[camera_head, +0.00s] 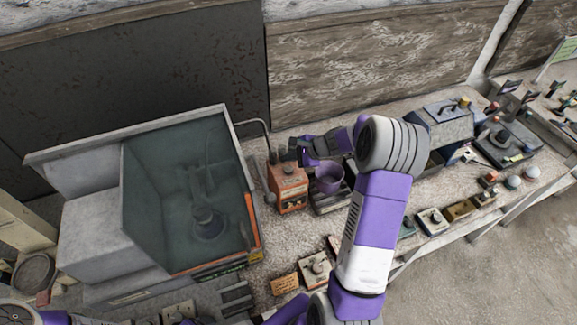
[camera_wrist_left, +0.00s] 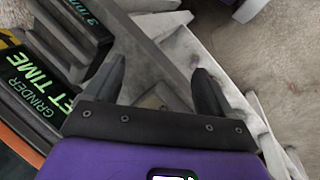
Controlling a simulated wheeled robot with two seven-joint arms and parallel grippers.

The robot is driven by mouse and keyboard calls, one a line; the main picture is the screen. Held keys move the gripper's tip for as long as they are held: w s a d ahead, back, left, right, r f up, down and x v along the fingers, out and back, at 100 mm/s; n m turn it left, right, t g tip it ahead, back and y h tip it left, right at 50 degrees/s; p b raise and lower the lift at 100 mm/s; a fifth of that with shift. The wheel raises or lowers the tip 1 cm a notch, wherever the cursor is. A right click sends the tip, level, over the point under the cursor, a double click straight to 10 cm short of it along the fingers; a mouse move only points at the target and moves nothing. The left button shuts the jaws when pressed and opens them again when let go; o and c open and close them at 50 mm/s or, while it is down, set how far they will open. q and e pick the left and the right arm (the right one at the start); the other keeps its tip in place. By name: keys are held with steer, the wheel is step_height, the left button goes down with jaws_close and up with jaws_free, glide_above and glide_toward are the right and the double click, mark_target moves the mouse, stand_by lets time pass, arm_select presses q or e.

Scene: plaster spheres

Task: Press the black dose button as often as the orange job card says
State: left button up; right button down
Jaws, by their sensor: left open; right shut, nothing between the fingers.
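The orange dispenser box (camera_head: 288,190) stands on the bench right of the glass-fronted cabinet, with dark parts on its top. My right gripper (camera_head: 294,150) is shut and empty, its dark fingertips right at the dispenser's top. The fingers and the dark parts run together there, so I cannot tell the black dose button apart or whether they touch it. An orange card (camera_head: 285,284) with small dark writing, too small to read, lies at the bench front. My left gripper (camera_wrist_left: 160,78) is open and empty in the left wrist view, beside green-lettered dark labels.
A purple cup (camera_head: 328,179) stands on a dark tray just right of the dispenser, under my right forearm. The cabinet (camera_head: 185,190) fills the left. Small button boxes (camera_head: 432,221) line the front edge at right. Open floor (camera_head: 500,265) lies in front.

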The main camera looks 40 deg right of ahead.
steer(key=shift+r+p, duration=0.85)
steer(key=shift+r, duration=0.6)
steer(key=shift+f, duration=0.1)
